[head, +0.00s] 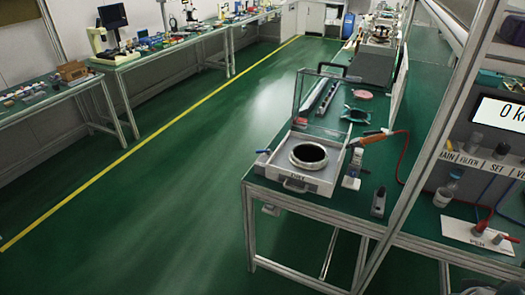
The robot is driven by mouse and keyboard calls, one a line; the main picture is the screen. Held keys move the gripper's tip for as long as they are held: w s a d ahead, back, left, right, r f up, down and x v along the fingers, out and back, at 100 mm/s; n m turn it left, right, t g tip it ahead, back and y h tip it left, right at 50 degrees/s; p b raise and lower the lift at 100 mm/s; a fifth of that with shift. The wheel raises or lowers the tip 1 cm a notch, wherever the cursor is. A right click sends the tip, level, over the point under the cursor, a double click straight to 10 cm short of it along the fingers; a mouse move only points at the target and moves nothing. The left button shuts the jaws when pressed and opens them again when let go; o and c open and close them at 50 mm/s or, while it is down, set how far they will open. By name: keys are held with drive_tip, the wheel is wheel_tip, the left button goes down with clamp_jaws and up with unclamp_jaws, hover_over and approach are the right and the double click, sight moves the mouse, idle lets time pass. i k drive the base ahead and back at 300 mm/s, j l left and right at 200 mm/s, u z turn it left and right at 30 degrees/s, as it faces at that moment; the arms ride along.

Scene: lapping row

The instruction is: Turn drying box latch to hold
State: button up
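A white box (290,172) with a dark round opening in a pale ring (308,156) stands on the green bench. Its front has a small label too small to read surely, and a handle (295,186). A clear panel in a thin frame (319,104) stands upright behind the ring. A small blue lever or knob (264,152) sticks out at the box's left side. I cannot tell which part is the drying box latch, or how it is turned. My gripper is not in view.
An orange-handled tool (370,138) with a red hose lies right of the box. A small bottle (351,182) and a dark upright device (378,202) stand near it. A metal post (420,140) crosses the right side. The green floor (170,210) at left is clear.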

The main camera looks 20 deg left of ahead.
sight(268, 152)
drive_tip(key=i+j, duration=0.15)
drive_tip(key=j, duration=0.3)
drive_tip(key=i+j, duration=0.15)
drive_tip(key=j, duration=0.3)
drive_tip(key=i+j, duration=0.15)
drive_tip(key=j, duration=0.3)
drive_tip(key=i+j, duration=0.15)
drive_tip(key=j, duration=0.25)
drive_tip(key=i+j, duration=0.15)
drive_tip(key=j, duration=0.3)
drive_tip(key=i+j, duration=0.2)
drive_tip(key=j, duration=0.25)
drive_tip(key=i+j, duration=0.15)
drive_tip(key=j, duration=0.3)
drive_tip(key=i+j, duration=0.15)
drive_tip(key=j, duration=0.3)
drive_tip(key=z, duration=0.05)
